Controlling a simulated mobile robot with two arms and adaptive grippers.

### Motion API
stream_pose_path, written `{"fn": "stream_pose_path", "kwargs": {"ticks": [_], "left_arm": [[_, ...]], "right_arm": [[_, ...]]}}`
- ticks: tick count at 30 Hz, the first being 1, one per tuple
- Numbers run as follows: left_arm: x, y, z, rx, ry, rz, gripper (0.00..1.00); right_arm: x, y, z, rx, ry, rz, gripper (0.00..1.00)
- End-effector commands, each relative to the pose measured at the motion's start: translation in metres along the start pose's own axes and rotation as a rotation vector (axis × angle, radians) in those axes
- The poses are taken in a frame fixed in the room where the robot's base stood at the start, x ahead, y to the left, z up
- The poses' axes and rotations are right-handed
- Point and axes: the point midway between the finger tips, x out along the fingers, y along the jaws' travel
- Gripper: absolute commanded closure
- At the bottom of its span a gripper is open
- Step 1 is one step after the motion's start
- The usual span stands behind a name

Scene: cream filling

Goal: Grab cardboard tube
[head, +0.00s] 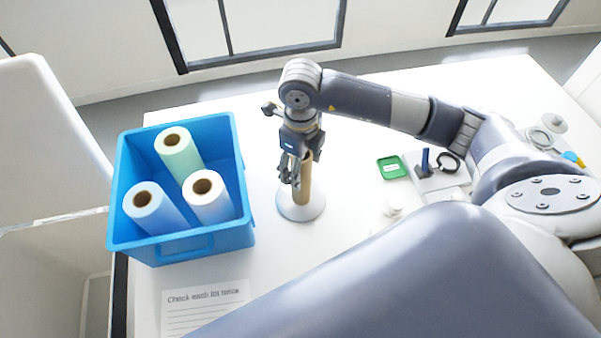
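A brown cardboard tube (304,188) stands upright on a round white base (299,212) near the middle of the table. My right gripper (290,172) points down at the tube's upper part, with its fingers in front of and beside it. The gripper hides part of the tube. I cannot tell whether the fingers are closed on it or only around it. My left gripper is out of view.
A blue bin (180,246) at the left holds a green roll (184,157), a blue roll (157,212) and a white roll (211,203). A printed sheet (205,300) lies in front. A green tray (391,168) and small tools lie to the right.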

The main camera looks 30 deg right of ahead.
Motion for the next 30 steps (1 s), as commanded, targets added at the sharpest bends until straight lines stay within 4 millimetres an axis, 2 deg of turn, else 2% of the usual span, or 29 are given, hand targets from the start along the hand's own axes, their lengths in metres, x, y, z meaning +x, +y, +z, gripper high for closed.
{"fn": "stream_pose_path", "kwargs": {"ticks": [4,12,13,18,30], "left_arm": [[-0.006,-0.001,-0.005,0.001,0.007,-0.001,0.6],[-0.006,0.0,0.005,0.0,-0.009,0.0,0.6],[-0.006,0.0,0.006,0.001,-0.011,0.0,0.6],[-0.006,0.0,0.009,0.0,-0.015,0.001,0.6],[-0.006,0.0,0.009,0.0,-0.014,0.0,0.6]], "right_arm": [[0.016,0.001,-0.001,0.0,0.002,0.002,0.36],[0.021,0.001,0.0,-0.001,-0.001,0.001,0.36],[0.021,0.001,0.0,-0.001,-0.001,0.001,0.41],[0.021,0.001,0.0,-0.001,-0.001,0.001,0.76],[0.019,0.0,0.0,0.0,-0.001,0.0,0.77]]}}
